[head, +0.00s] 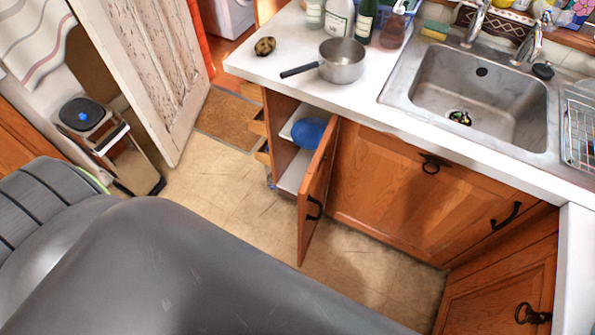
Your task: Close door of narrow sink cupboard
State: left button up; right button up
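The narrow sink cupboard (280,155) stands under the left end of the white counter. Its wooden door (317,195) stands open, swung out into the room on its right side. A dark handle (314,208) is on the door's outer face. A blue round object (309,132) sits inside on a white shelf. A large dark grey shape, probably part of my own body, fills the lower left of the head view. Neither gripper shows, so I cannot see where they are relative to the door.
A saucepan (342,61) and several bottles stand on the counter (292,45). A metal sink (480,90) is to the right. Closed cupboard fronts (385,190) lie right of the open door.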

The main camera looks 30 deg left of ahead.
aim_at(311, 192)
jog(key=l+u, duration=0.3)
jog(key=u, duration=0.2)
jog(key=l+u, duration=0.3)
jog(key=u, duration=0.2)
jog(key=k+j+z, duration=0.95)
jog(key=k+l, duration=0.05)
jog(key=k, duration=0.05)
